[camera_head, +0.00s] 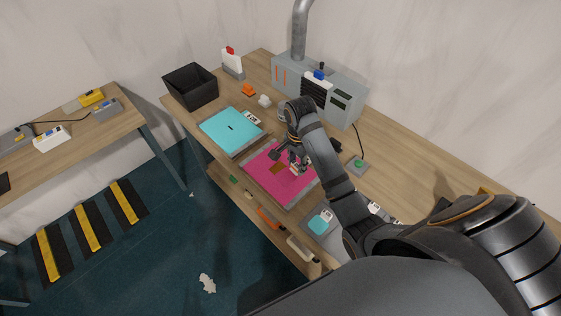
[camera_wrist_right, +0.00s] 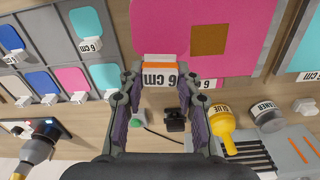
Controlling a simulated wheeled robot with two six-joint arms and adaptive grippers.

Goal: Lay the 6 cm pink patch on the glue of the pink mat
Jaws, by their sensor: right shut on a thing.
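The pink mat (camera_head: 262,182) lies on a grey board on the workbench, and it also shows in the right wrist view (camera_wrist_right: 255,45). A brown square of glue (camera_head: 279,168) is on it; in the wrist view the glue (camera_wrist_right: 211,40) is right of the held tag. My right gripper (camera_wrist_right: 161,82) is shut on a white tag marked 6 cm (camera_wrist_right: 160,74) with an orange upper edge. In the head view my right gripper (camera_head: 296,164) is over the mat, beside the glue. My left gripper is out of view.
A tray of tagged patches (camera_wrist_right: 70,52) lies left in the wrist view. A yellow glue bottle (camera_wrist_right: 222,122) and a cleaner can (camera_wrist_right: 267,116) stand at right. A cyan mat (camera_head: 228,130), black bin (camera_head: 190,87) and grey machine (camera_head: 345,102) share the bench.

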